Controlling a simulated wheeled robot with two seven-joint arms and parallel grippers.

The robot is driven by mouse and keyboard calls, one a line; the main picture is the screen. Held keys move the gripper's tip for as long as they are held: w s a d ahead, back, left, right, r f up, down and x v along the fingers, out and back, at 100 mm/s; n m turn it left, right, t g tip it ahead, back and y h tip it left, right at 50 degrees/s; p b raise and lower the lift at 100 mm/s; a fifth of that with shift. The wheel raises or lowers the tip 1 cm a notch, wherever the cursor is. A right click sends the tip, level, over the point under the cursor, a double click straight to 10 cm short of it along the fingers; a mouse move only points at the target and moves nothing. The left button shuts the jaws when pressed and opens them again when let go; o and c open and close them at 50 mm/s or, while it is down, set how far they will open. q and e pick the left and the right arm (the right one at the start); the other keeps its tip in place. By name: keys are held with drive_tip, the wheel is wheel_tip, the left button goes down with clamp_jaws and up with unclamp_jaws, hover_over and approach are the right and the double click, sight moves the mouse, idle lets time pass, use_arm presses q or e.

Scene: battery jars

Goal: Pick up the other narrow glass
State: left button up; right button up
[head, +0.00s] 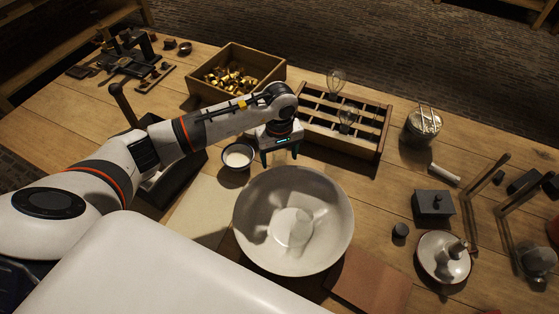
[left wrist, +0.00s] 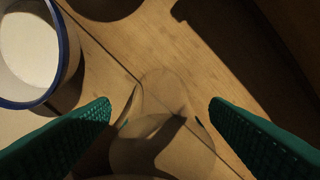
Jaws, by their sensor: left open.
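A clear narrow glass (left wrist: 162,118) stands out faintly against the wood in the left wrist view, between the spread green fingers of my left gripper (left wrist: 160,106). The fingers are apart, with space on both sides of the glass. In the head view my left gripper (head: 279,156) points down at the table behind the large white bowl (head: 343,218), and the glass can barely be made out there. A pale translucent vessel (head: 292,228) is inside the bowl. My right gripper is not in view.
A blue-rimmed cup of white powder (head: 238,155) is close on the left; it also shows in the left wrist view (left wrist: 72,60). A divided wooden crate (head: 372,152) holding glass pieces stands behind right. A wooden box (head: 215,91) of brass parts is behind left.

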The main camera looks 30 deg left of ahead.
use_arm(q)
drive_tip(key=shift+f, duration=0.8)
drive_tip(key=shift+c, duration=0.5)
